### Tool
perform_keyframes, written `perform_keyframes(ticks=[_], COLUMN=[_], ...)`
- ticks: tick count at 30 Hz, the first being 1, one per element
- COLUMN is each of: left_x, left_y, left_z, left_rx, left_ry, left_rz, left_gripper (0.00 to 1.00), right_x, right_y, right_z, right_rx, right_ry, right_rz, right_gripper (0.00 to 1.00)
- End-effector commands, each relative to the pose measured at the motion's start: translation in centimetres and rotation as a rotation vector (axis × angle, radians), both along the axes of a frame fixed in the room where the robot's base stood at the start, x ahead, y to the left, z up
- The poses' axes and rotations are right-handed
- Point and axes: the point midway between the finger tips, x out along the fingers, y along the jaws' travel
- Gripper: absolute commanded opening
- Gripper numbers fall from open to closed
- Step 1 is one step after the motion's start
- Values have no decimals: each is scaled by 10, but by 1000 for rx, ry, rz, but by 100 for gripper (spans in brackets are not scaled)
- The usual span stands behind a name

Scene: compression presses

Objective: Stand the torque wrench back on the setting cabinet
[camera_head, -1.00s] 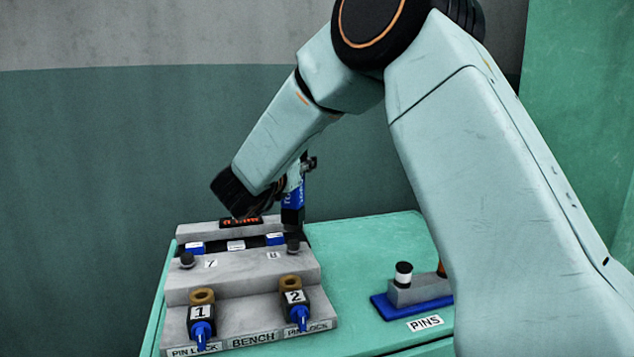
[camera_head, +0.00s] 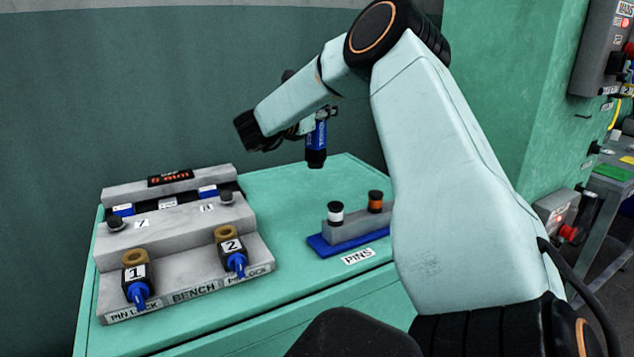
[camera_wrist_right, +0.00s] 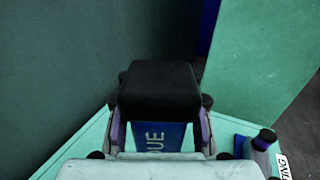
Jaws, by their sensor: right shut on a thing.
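The torque wrench (camera_head: 316,142) is a blue tool with a black lower end, held upright by my right gripper (camera_head: 312,122) above the cabinet top. In the right wrist view its blue body (camera_wrist_right: 160,138) with part of a white word and its black end (camera_wrist_right: 158,88) sit between the fingers of my right gripper (camera_wrist_right: 160,122). The setting cabinet (camera_head: 290,185) is green with a flat top. The wrench's lower end appears clear of the top, but the exact gap is hard to tell. My left gripper is not in view.
A grey bench fixture (camera_head: 180,225) with two numbered blue-tipped pin locks stands on the cabinet's left. A blue-based pin holder (camera_head: 350,240) with a white-banded and an orange-banded pin stands to the right. Bare top lies between and behind them.

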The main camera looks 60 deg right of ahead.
Motion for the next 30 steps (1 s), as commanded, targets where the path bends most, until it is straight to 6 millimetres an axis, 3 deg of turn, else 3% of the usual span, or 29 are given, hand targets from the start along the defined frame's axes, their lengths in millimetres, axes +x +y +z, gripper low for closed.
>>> perform_keyframes(ticks=[9, 17, 25, 30], left_x=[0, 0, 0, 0], left_y=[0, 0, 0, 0], left_z=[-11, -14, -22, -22], left_rx=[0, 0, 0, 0], left_ry=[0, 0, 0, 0], left_rz=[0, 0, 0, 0], left_gripper=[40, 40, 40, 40], right_x=[0, 0, 0, 0], right_y=[0, 0, 0, 0], right_z=[-47, -61, -92, -95], right_rx=[-6, -6, -7, -6], right_ry=[2, -1, 1, -2], right_rz=[-2, -1, -1, -1], right_gripper=[0, 0, 0, 0])
